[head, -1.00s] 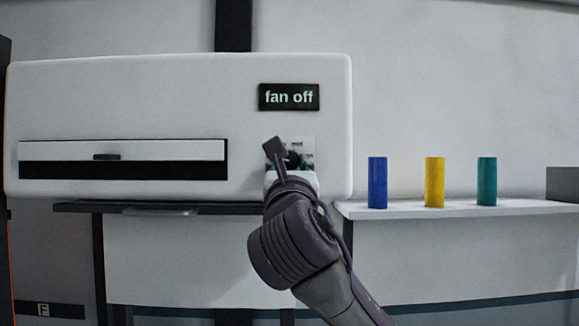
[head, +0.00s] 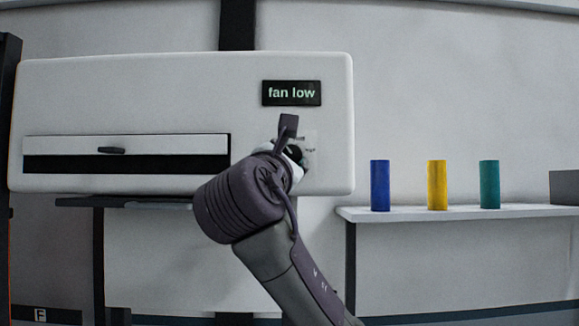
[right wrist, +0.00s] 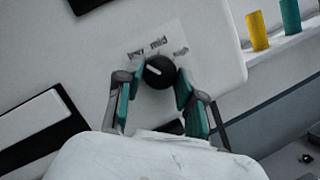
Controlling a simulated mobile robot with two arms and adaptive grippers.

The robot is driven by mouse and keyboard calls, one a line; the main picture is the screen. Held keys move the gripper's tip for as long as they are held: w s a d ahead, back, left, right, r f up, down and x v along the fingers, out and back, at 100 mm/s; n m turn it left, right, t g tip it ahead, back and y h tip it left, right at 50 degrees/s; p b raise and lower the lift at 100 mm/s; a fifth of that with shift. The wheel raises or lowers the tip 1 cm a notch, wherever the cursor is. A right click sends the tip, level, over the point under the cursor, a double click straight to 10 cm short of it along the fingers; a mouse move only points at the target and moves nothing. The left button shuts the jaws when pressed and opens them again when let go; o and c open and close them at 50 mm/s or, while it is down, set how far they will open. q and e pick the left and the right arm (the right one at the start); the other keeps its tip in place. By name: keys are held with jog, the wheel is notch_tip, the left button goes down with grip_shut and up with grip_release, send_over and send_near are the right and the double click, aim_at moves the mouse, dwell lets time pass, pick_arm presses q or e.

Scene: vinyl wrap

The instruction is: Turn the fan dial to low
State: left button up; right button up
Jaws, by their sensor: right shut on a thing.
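The black fan dial (right wrist: 159,72) is on the front of a white machine (head: 120,90). It has a white pointer mark, and a label plate behind it with small words, partly covered. In the right wrist view my right gripper (right wrist: 157,84) has one teal-padded finger on each side of the dial and is shut on it. In the head view my right gripper (head: 298,155) is mostly hidden behind my own wrist. The display (head: 291,93) above the dial reads "fan low". My left gripper is not in view.
A white shelf (head: 450,214) to the right holds a blue cylinder (head: 380,185), a yellow cylinder (head: 437,185) and a teal cylinder (head: 489,185). A grey box (head: 564,187) is at its right end. A slot with a white flap (head: 70,147) is left of the dial.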

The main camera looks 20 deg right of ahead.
jog(key=shift+m+g, duration=0.4)
jog(key=shift+m, duration=0.6)
jog(key=shift+h, duration=0.3)
jog(key=o, duration=1.1)
jog(key=shift+o, duration=0.2)
jog(key=v, duration=1.2)
jog(key=shift+r, duration=0.1)
